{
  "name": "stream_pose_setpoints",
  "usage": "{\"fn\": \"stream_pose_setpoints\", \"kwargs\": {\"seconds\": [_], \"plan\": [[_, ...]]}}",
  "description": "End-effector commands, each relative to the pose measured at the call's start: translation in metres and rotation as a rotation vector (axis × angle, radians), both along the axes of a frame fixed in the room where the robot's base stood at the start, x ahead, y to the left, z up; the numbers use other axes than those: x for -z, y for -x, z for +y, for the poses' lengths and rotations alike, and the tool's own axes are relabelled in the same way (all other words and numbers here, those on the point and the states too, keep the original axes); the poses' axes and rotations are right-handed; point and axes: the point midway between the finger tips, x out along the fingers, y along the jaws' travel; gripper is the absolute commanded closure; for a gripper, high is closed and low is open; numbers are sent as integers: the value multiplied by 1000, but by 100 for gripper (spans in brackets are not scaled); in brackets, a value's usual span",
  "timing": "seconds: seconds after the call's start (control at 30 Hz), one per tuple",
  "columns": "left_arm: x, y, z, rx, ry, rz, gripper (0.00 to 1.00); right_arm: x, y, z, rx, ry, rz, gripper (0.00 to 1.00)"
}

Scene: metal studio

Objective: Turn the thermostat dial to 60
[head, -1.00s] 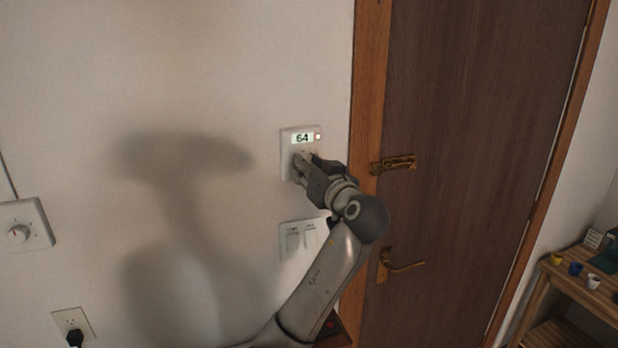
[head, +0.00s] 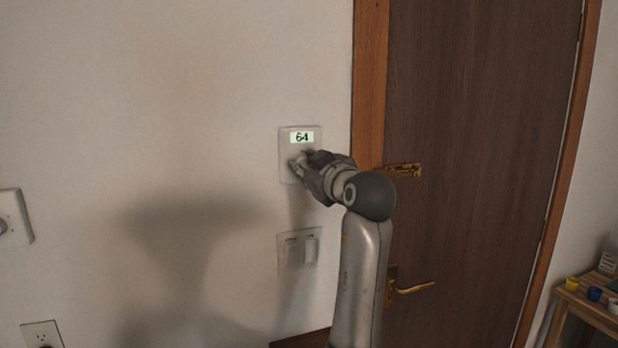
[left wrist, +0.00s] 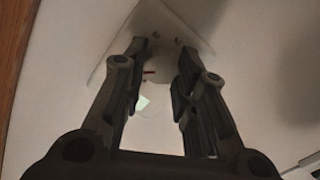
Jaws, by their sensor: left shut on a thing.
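The thermostat (head: 287,139) is a pale square plate on the wall left of the door frame. Its lit display (head: 302,137) reads 64. My left gripper (head: 300,163) is at the plate just below the display, shut on the dial, which is mostly hidden by the fingers in the head view. In the left wrist view the thermostat plate (left wrist: 112,72) lies ahead of my left gripper (left wrist: 160,70). The round pale dial (left wrist: 158,74) with a small red mark sits between its two fingers. My right gripper is not in view.
A double switch plate (head: 298,250) is below the thermostat. A brown door (head: 470,120) with a brass latch (head: 403,170) and a lever handle (head: 410,289) is close on the right. Another wall dial plate (head: 14,218) is at far left. A wooden shelf (head: 590,312) stands at lower right.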

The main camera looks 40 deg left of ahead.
Motion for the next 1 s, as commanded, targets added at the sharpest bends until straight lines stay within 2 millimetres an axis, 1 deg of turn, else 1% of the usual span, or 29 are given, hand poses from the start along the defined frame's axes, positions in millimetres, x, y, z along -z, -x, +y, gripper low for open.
{"fn": "stream_pose_setpoints", "kwargs": {"seconds": [0.1, 0.53, 0.57, 0.7, 0.73, 1.0], "plan": [[1, 0, -1, 1, 11, -16, 97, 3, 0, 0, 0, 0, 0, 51], [0, 0, 0, 1, 14, -22, 97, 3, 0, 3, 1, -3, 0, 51], [0, 0, 0, 1, 14, -22, 70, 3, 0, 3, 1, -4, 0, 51], [0, 0, 0, 0, 13, -23, 52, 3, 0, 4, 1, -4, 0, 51], [0, 0, 0, 0, 13, -23, 50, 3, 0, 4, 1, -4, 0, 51], [0, 0, 0, 0, 12, -23, 50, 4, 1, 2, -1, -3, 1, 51]]}}
